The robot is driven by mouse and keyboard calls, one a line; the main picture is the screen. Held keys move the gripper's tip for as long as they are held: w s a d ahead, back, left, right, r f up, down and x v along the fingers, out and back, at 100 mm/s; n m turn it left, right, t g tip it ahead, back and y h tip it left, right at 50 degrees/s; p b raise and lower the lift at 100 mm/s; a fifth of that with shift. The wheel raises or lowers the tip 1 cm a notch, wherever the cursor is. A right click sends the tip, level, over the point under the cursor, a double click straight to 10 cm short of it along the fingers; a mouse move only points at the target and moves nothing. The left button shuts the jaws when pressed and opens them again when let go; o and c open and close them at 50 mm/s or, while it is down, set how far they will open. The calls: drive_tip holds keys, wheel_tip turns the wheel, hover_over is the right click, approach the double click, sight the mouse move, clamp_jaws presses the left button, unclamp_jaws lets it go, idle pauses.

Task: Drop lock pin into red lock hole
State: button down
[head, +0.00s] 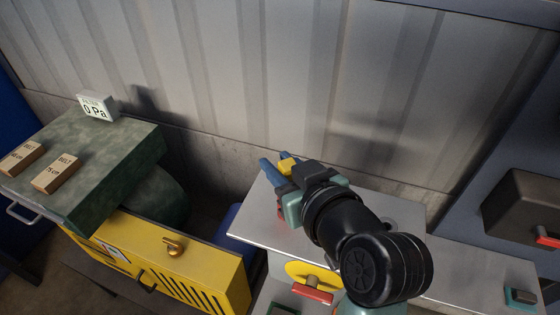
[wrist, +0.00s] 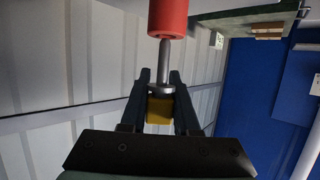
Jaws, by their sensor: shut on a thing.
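The lock pin has a yellow head (wrist: 160,110), a grey flange and a thin metal shaft (wrist: 164,62). My gripper (wrist: 160,74) is shut on it, with one dark finger on each side. The yellow head also shows in the head view (head: 287,165) beside the blue finger. The shaft points toward a red cylinder (wrist: 168,16), the red lock part, and meets its rim in the wrist view. I cannot tell whether the tip is inside it. In the head view a bit of red (head: 282,211) shows beside my gripper, above the grey counter; the hole is hidden.
The grey counter (head: 400,250) runs under my arm, with a yellow disc and red handle (head: 312,295) on its front. A yellow cabinet (head: 200,265) and a green bench (head: 110,150) with boxes stand left. A corrugated wall (head: 260,80) rises behind.

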drive_tip(key=shift+f+b, duration=1.6)
drive_tip(key=shift+f, duration=0.45)
drive_tip(key=c, duration=0.6)
unclamp_jaws()
drive_tip(key=shift+s, duration=0.1)
drive_tip(key=b+v, duration=0.1)
drive_tip(key=v, duration=1.1)
drive_tip(key=shift+r, duration=0.15)
drive_tip(key=shift+s+d, duration=0.15)
drive_tip(key=shift+s, duration=0.25)
